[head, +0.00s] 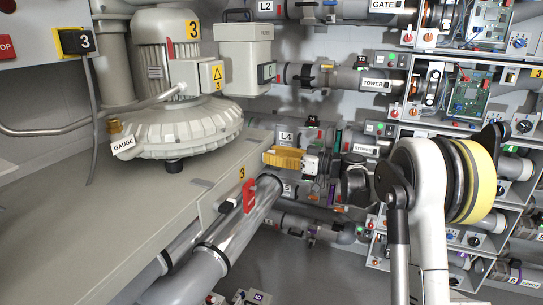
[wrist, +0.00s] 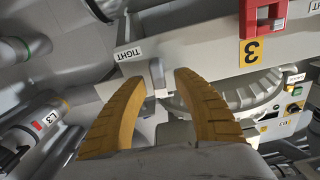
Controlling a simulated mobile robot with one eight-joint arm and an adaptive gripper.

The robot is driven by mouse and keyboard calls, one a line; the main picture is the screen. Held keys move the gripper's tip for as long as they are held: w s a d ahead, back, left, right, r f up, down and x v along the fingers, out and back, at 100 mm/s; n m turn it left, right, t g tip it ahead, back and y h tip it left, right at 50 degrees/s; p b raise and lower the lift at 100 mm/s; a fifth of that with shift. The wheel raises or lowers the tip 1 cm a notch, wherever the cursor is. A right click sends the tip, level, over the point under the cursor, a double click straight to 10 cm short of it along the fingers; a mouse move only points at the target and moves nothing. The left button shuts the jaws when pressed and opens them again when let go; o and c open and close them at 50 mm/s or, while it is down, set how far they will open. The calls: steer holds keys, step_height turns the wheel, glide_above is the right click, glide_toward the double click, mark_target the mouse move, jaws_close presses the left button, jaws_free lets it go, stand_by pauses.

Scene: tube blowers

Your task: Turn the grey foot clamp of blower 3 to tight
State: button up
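Blower 3 (head: 180,125) stands on the grey bench at the left of the head view. In the wrist view a small grey lever, which looks like the foot clamp (wrist: 157,72), stands out from a pale grey surface. A white TIGHT label (wrist: 128,54) is to its left. My gripper (wrist: 160,78) is open, with its two yellow fingers apart on either side of the lever. I see a gap on each side, so it is not gripped. In the head view my gripper (head: 275,158) is just past the bench's right end; the lever cannot be made out there.
A GAUGE tag (head: 124,144) hangs at the blower's left. Shelves of pipes and panels (head: 440,145) crowd the right. The bench top (head: 110,210) is clear in front.

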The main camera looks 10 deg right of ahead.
jaws_close()
steer(key=shift+m, duration=0.4)
steer(key=m, duration=0.2)
steer(key=m+p, duration=0.1)
steer(key=shift+w+d+m, duration=0.25)
steer(key=shift+m, duration=0.05)
steer(key=shift+w+d+f+m+p, duration=0.15)
steer(key=shift+f+m, duration=0.15)
steer(key=shift+m, duration=1.8)
steer(key=shift+w+d+f+m+p, duration=0.15)
steer(key=shift+f+m, duration=0.2)
steer(key=shift+m, duration=1.75)
steer(key=shift+w+f+m+p, duration=0.15)
steer(key=shift+f+m, duration=0.15)
steer(key=shift+m, duration=1.8)
